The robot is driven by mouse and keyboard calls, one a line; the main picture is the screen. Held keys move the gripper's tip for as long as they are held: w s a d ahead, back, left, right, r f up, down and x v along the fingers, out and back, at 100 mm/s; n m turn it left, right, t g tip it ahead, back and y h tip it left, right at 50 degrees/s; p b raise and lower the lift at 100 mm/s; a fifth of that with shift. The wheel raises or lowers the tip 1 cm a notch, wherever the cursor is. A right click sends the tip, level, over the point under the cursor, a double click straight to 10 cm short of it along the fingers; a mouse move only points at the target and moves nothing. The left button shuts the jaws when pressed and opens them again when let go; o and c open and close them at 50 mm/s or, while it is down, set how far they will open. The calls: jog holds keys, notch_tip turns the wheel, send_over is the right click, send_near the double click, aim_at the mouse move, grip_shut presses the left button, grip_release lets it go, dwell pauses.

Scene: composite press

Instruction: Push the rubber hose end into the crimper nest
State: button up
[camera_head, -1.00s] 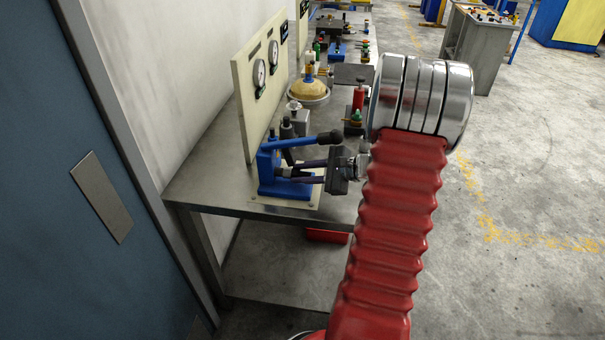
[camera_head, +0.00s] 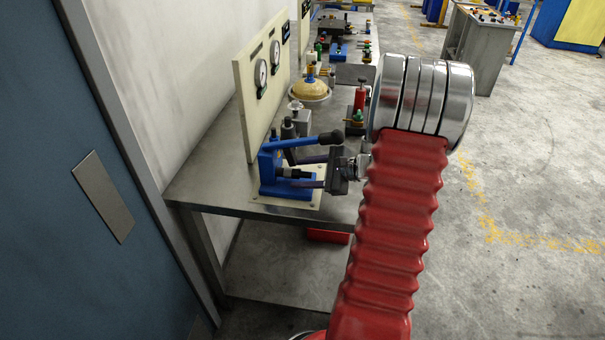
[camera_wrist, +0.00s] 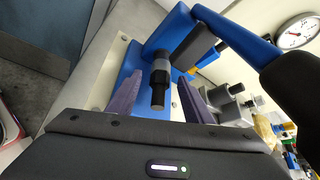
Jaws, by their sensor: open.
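The blue crimper (camera_head: 268,174) stands on a pale base plate on the near part of the bench; its blue frame also shows in the wrist view (camera_wrist: 180,28). The short black rubber hose (camera_head: 290,173) sticks out of the crimper toward my gripper. In the wrist view the hose (camera_wrist: 158,95) shows its free end, and its other end goes into the blue body, where the nest itself is hidden. My gripper (camera_head: 304,172) is open. Its two purple fingers stand apart on either side of the hose, with visible gaps in the wrist view (camera_wrist: 160,82).
The crimper's blue lever with black grip (camera_head: 330,138) reaches over my gripper. A cream gauge panel (camera_head: 258,85) stands behind. Grey cylinders (camera_head: 289,130), a yellow-domed part (camera_head: 309,88) and a red bottle (camera_head: 359,97) stand farther along the bench. The bench's near left corner (camera_head: 195,195) is clear.

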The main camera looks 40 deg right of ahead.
jog(key=v, duration=1.3)
jog(key=shift+s, duration=0.3)
jog(key=shift+d, duration=0.1)
